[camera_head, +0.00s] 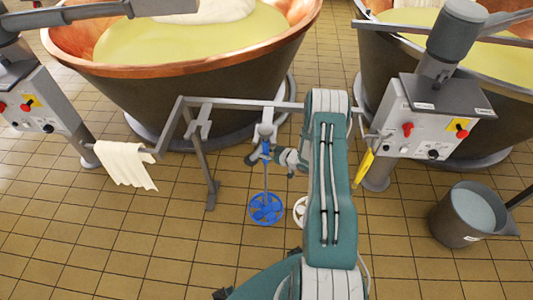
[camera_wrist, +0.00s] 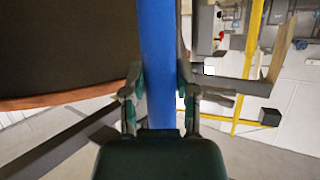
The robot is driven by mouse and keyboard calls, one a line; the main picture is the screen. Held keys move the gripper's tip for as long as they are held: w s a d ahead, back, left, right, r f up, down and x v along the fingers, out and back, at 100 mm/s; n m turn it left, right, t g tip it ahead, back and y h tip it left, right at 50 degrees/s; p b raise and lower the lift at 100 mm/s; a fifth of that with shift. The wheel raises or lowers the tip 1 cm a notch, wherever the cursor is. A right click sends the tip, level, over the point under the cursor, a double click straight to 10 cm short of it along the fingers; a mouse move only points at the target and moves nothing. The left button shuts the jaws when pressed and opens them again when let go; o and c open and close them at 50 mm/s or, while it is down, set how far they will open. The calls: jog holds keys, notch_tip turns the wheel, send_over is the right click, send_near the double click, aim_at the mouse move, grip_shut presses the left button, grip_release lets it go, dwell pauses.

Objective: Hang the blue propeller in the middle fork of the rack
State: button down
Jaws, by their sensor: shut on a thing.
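My gripper (camera_head: 264,155) is shut on the upper shaft; the wrist view shows the blue shaft (camera_wrist: 158,50) between the two fingers (camera_wrist: 159,95). The rack (camera_head: 240,103) is a grey bar frame behind. One fork (camera_head: 200,125) on its left is empty. My arm hides the rack's right part.
A white propeller (camera_head: 300,211) shows partly beside my arm. A white cloth (camera_head: 125,165) hangs at left. Copper vats (camera_head: 180,85) stand behind, with control boxes (camera_head: 425,118) at the sides. A grey bucket (camera_head: 466,215) stands at right. The tiled floor at front left is clear.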

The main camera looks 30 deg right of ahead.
jog(key=shift+c, duration=1.5)
grip_release()
jog(key=shift+d, duration=0.1)
jog(key=shift+f, duration=0.1)
